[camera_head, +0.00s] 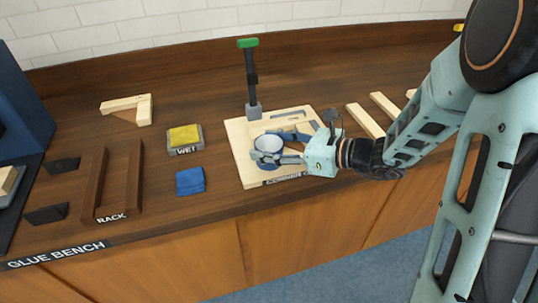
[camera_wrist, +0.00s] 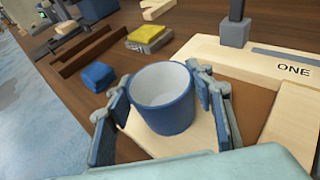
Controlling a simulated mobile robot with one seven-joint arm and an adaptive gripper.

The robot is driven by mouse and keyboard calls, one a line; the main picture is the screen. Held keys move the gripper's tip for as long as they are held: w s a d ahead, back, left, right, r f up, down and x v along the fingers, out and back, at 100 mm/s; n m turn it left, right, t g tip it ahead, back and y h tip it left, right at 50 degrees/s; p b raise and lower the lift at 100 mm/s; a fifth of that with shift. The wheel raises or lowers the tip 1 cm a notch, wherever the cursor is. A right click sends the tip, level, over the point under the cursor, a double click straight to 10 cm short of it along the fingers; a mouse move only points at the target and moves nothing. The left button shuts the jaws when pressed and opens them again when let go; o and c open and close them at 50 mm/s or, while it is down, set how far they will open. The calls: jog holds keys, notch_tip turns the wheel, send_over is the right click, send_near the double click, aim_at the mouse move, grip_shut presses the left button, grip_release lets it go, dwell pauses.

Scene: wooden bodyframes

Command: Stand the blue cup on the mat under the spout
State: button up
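The blue cup (camera_head: 268,151) with a pale inside is upright over the light wooden board at the middle of the bench. It shows large in the wrist view (camera_wrist: 162,100). My gripper (camera_head: 266,156) has one finger on each side of the cup, and both fingertips appear to touch its wall near the rim in the wrist view (camera_wrist: 163,85). I cannot tell whether the cup's base rests on the board or is slightly above it. I cannot clearly make out a spout or a mat in either view.
The light board (camera_head: 241,152) carries an upright dark post with a green top (camera_head: 248,44). A yellow sponge (camera_head: 184,136) sits in a grey tray, with a folded blue cloth (camera_head: 190,181) nearer. The rack (camera_head: 134,175) is left; wooden strips (camera_head: 365,121) lie right.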

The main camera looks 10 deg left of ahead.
jog(key=c, duration=0.8)
jog(key=shift+c, duration=0.2)
